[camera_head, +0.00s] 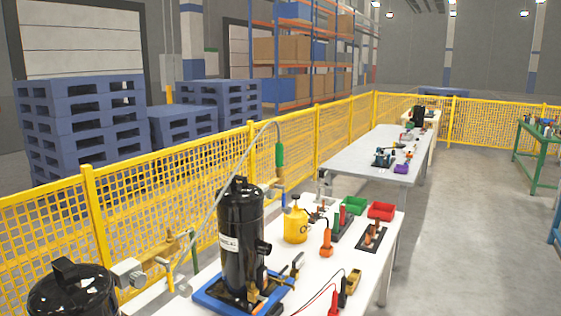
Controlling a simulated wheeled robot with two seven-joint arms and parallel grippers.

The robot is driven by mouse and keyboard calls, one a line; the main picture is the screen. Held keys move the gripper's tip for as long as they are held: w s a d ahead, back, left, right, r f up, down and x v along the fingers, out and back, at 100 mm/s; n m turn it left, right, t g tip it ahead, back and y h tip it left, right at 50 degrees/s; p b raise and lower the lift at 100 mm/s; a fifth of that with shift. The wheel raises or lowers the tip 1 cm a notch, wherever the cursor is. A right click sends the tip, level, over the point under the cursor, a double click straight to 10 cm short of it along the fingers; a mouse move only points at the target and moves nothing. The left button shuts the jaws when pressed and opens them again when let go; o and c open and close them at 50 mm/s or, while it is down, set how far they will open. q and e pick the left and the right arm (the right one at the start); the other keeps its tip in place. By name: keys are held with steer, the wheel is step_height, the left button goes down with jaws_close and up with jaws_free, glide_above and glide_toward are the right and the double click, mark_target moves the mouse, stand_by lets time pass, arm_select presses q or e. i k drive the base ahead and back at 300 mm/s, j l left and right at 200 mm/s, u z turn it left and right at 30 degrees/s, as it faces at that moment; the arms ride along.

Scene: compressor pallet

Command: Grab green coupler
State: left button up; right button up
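A green coupler (279,154) hangs upright at the end of a thin grey hose (233,165). The hose arcs up from the lower left and over to it. The coupler is above and to the right of a black compressor (241,240), in front of the yellow fence. A small green upright piece (337,219) stands on the table beside a red one; I cannot tell what it is. Neither of my grippers shows in this view.
The compressor stands on a blue tray (210,298) on a white table (312,276). A yellow bottle (296,224), an orange tool (326,243), a green bin (353,206) and a red bin (381,210) are to its right. Another black compressor (75,292) is at lower left.

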mark_target(279, 146)
steer(key=i+l+u, duration=0.2)
steer(key=i+l, duration=0.5)
steer(key=i+l+u, duration=0.15)
steer(key=i+l, duration=0.55)
steer(key=l, duration=0.1)
